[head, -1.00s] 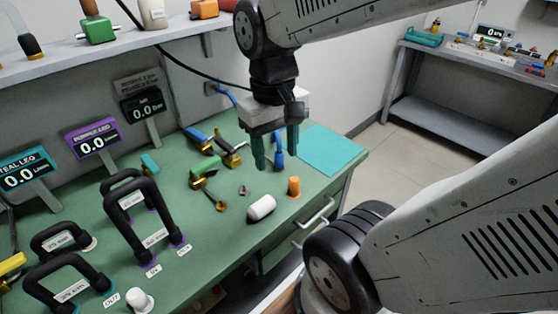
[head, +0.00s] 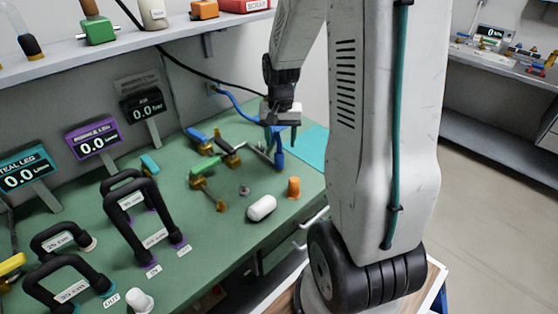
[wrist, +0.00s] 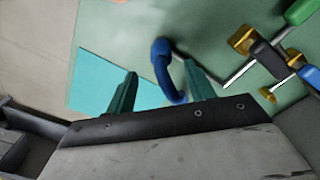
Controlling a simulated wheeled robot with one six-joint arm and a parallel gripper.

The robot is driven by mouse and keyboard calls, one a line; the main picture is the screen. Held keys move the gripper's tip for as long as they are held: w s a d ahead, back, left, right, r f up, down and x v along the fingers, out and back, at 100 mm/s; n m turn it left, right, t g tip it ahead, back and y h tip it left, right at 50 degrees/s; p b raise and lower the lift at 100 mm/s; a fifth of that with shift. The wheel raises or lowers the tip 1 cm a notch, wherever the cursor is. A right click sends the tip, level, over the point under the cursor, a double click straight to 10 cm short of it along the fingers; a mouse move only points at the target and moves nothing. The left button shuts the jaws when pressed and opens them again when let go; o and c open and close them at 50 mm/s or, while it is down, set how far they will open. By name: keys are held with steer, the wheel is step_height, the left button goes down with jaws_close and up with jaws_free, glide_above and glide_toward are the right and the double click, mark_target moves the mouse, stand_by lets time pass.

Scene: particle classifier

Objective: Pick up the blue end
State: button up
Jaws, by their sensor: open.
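The blue end (head: 279,159) is a thick blue piece at the right of the green bench, below my gripper (head: 282,137) in the head view. In the wrist view the curved blue end (wrist: 163,68) rises between the two teal fingers of my gripper (wrist: 160,74), closer to the right finger. The fingers are apart and do not visibly grip it. A thinner blue hose (head: 237,103) runs from the wall behind toward my gripper, which partly hides it.
A teal mat (wrist: 110,82) lies beside the blue end. Valves with blue and green handles (head: 205,165) lie to the left. Black hose loops (head: 145,215) occupy the bench's left.

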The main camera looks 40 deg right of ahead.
mark_target(279, 152)
steer(key=f, duration=0.5)
steer(key=shift+a+f, duration=0.15)
steer(key=shift+a, duration=0.05)
steer(key=c, duration=1.1)
steer(key=shift+o, duration=0.2)
step_height(279, 152, up, 10)
steer(key=shift+r, duration=0.1)
